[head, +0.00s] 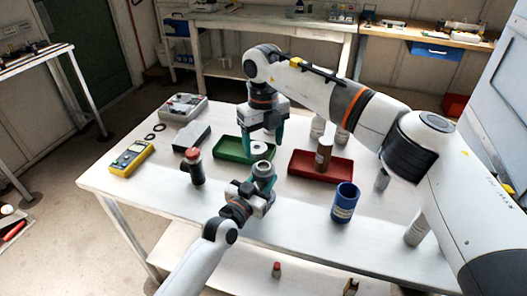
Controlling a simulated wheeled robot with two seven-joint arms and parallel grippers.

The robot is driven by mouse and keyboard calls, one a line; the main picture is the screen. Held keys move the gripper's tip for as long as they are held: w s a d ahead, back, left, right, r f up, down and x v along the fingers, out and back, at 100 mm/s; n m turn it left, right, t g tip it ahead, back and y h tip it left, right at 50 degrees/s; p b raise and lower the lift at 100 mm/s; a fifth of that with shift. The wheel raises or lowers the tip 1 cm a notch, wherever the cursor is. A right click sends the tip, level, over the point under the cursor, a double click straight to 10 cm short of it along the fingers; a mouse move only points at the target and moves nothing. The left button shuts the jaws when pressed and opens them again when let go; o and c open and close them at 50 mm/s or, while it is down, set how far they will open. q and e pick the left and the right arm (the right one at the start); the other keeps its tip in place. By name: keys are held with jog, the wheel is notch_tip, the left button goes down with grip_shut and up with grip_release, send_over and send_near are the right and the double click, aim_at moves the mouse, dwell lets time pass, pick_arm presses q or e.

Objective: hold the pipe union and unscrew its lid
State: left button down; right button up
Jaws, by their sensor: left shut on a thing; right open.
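A grey-green cylindrical piece, which looks like the pipe union (264,168), stands upright in my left gripper (262,184), in the middle of the table. My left gripper is shut on it from the near side. My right gripper (263,146) is above and just behind it, pointing down, with its teal fingers apart. A white ring-shaped piece (259,148) shows between those fingers, over or in the green tray. I cannot tell whether it is the lid or a separate thing, and I see no contact with the fingers.
The green tray (228,152) lies behind the grippers and a red tray (338,173) to the right, with a brown jar (323,155). A blue cup (345,203), a dark red-capped bottle (195,168) and a yellow multimeter (131,158) stand around. The front table edge is clear.

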aim_at(264, 165)
jog(key=m, duration=1.2)
jog(key=shift+m, duration=0.3)
jog(key=m, duration=1)
jog(key=shift+m, duration=0.3)
jog(key=shift+f, duration=4.05)
